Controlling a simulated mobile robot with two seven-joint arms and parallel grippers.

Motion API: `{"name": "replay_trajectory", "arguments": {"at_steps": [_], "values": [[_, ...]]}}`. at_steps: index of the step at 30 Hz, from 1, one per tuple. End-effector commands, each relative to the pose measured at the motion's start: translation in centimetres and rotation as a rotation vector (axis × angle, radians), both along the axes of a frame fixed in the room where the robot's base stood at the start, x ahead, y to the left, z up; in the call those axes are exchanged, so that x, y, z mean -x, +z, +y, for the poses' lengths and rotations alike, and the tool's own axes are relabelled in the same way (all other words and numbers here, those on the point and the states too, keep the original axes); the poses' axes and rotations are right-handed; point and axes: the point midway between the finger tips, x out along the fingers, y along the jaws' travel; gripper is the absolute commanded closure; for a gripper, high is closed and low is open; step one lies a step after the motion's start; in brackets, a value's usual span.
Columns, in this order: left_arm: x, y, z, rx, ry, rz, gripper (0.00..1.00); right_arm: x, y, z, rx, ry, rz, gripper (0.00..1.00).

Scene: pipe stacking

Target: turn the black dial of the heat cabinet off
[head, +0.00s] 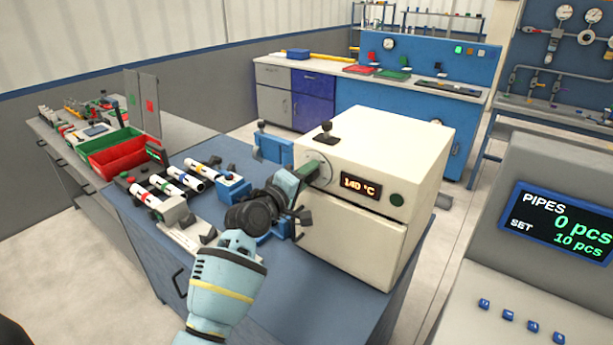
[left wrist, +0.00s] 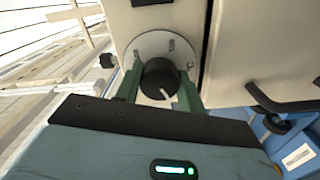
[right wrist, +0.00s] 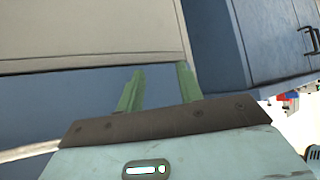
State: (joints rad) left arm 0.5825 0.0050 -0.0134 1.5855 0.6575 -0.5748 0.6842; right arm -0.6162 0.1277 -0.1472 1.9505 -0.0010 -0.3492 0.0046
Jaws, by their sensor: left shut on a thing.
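The cream heat cabinet (head: 400,140) stands on the blue bench, and its display (head: 361,187) reads 140 °C. The black dial (left wrist: 159,80) shows in the left wrist view on a round pale plate (left wrist: 150,46) with tick marks. A white pointer line on the dial points down and slightly right in that view. My left gripper (head: 318,168) is at the cabinet front, its green fingers on either side of the dial and shut on it. In the head view the fingers mostly hide the dial. My right gripper (right wrist: 158,88) shows only in its wrist view, fingers apart and empty.
Several white pipes with coloured bands (head: 188,179) lie left of my left arm, beside a red bin (head: 118,155). A blue fixture (head: 274,149) stands close to the cabinet's left side. A console with a pipe-count screen (head: 562,222) stands at the right.

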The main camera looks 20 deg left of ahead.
Motion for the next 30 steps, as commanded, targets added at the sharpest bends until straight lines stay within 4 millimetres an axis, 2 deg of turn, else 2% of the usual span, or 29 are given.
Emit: {"name": "replay_trajectory", "arguments": {"at_steps": [9, 21, 22, 26, 30], "values": [[0.01, -0.06, -0.01, 0.068, 0.000, 0.026, 0.84, 0.01, -0.01, 0.00, 0.000, 0.000, 0.000, 0.64], [0.00, -0.06, -0.01, 0.075, -0.001, 0.029, 0.84, 0.01, -0.01, 0.00, 0.000, 0.000, 0.000, 0.64], [0.00, -0.06, -0.01, 0.075, -0.001, 0.029, 0.59, 0.01, -0.01, 0.00, 0.000, 0.000, 0.000, 0.64], [0.00, -0.04, -0.01, 0.074, 0.000, 0.028, 0.42, 0.00, 0.00, 0.00, 0.000, 0.000, 0.000, 0.64], [0.00, -0.02, 0.00, 0.073, 0.000, 0.028, 0.40, 0.00, 0.00, 0.00, 0.000, 0.000, 0.000, 0.64]]}}
